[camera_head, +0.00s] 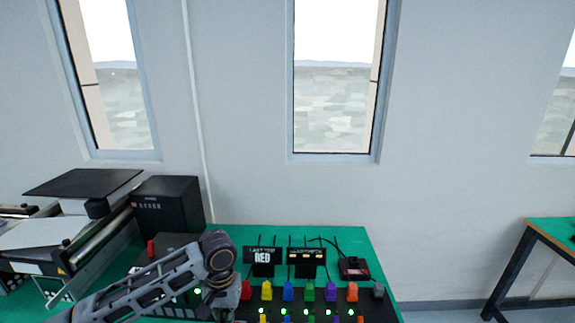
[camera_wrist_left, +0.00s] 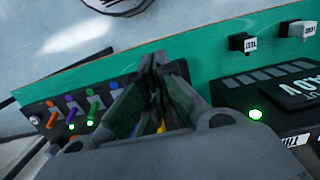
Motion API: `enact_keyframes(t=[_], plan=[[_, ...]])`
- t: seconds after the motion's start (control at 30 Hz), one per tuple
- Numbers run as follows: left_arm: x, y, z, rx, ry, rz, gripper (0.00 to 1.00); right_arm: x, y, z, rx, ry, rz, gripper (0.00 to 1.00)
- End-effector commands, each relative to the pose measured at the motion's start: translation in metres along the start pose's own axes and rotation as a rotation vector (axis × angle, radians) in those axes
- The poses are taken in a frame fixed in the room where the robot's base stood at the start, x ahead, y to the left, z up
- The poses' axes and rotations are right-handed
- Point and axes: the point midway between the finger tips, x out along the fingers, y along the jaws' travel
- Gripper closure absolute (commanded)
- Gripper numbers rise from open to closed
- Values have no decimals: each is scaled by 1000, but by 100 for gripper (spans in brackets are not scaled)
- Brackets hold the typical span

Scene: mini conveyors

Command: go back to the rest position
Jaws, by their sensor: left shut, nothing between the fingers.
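My left arm (camera_head: 150,282) comes in from the lower left of the head view and bends down at its joint beside the row of coloured pieces. In the left wrist view my left gripper (camera_wrist_left: 155,85) is shut and empty, its fingers pointing toward the green table. A black panel with coloured levers (camera_wrist_left: 85,112) shows to the left of the fingers there, with small yellow and green pieces partly hidden behind them. In the head view the gripper's tips are hard to make out at the bottom edge. My right gripper is in neither view.
Coloured pieces (camera_head: 308,291) stand in rows with green lights on the green table (camera_head: 240,233). Behind them is a black sign reading RED (camera_head: 262,256) and a second display (camera_head: 306,257). A conveyor (camera_head: 105,240) and black box (camera_head: 168,203) stand left.

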Motion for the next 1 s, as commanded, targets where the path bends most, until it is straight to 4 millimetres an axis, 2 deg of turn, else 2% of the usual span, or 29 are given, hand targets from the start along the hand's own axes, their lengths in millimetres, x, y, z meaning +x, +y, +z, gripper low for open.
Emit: enact_keyframes(t=[0.53, 0.77, 1.0], plan=[[9, 15, 6, 53, 21, 29, 100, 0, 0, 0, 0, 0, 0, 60], [16, 30, 12, 101, 45, 60, 100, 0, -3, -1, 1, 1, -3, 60], [27, 52, 23, 176, 89, 114, 100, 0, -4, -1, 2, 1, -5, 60]])
